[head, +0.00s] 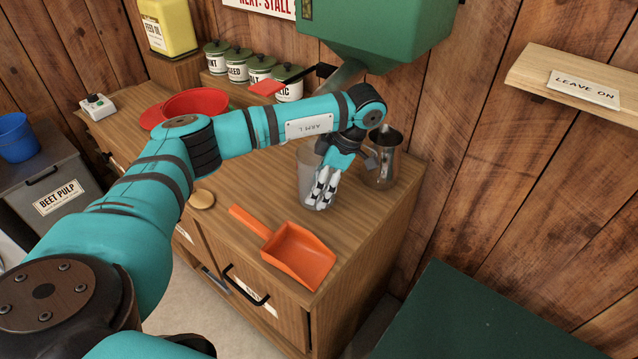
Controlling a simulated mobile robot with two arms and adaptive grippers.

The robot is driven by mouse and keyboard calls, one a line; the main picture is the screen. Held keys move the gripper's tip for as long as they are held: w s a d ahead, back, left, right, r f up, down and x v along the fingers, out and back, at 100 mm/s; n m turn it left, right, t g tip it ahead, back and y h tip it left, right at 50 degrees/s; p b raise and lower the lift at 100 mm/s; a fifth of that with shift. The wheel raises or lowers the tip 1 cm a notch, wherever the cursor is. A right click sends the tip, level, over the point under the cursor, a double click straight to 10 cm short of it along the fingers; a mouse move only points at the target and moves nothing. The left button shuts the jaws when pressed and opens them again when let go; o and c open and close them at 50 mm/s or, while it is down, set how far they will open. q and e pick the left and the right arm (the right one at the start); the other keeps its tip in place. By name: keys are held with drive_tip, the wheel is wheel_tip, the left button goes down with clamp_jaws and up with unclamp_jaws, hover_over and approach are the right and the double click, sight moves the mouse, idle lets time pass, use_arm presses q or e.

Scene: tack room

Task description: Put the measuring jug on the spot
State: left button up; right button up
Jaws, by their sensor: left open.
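A clear, see-through jug (306,165), which looks like the measuring jug, stands upright on the wooden cabinet top (245,185). My left gripper (322,198) points down at it with its jaws open, and covers much of its right side. I cannot tell whether the fingers touch it. A shiny metal jug (384,163) stands just right of my left gripper, near the back edge. I cannot make out a clearly marked spot. A round tan disc (201,199) lies near the cabinet's front edge. My right gripper is not in view.
An orange scoop (298,252) lies at the cabinet's front right. A red bowl (196,103) sits behind my left arm. Lidded canisters (237,68) line the back. A green hopper (375,35) with a chute overhangs the top. A wall shelf (560,85) is at right.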

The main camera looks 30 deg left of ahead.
use_arm(q)
drive_tip(key=shift+r, duration=0.3)
drive_tip(key=v, duration=1.1)
drive_tip(key=shift+d+r+p, duration=0.15)
drive_tip(key=shift+r+p, duration=0.2)
drive_tip(key=shift+p, duration=0.1)
drive_tip(key=shift+w, duration=0.1)
